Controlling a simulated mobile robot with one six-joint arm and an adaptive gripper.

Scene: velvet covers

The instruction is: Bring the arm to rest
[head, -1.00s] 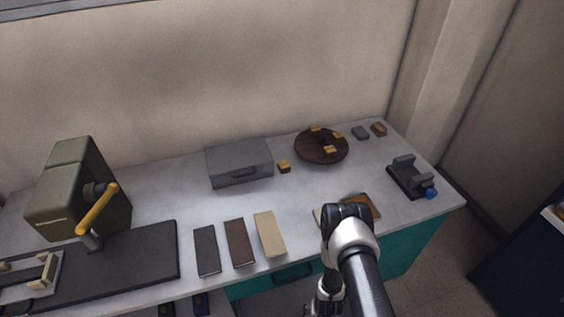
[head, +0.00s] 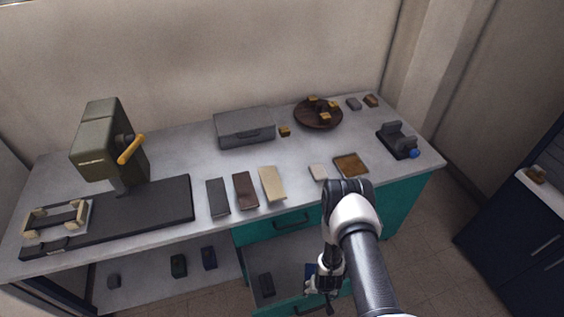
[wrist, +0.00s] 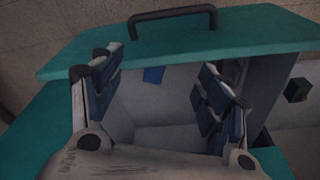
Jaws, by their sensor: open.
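My gripper (head: 322,284) hangs low in front of the bench, below the tabletop, over the open teal drawer. In the wrist view my gripper (wrist: 160,92) shows its two dark-padded fingers spread wide with nothing between them. The teal drawer front (wrist: 180,32) with its dark handle lies beyond the fingertips. A small blue piece (wrist: 153,74) lies inside the drawer and shows between the fingers. My arm bends at the elbow in front of the bench edge.
The bench top (head: 180,155) holds a press (head: 108,140), a grey case (head: 244,127), a round brown tray (head: 318,122), a dark clamp (head: 397,139) and several flat blocks. A dark block (head: 266,284) lies in the drawer. A dark blue cabinet (head: 510,225) stands at the right.

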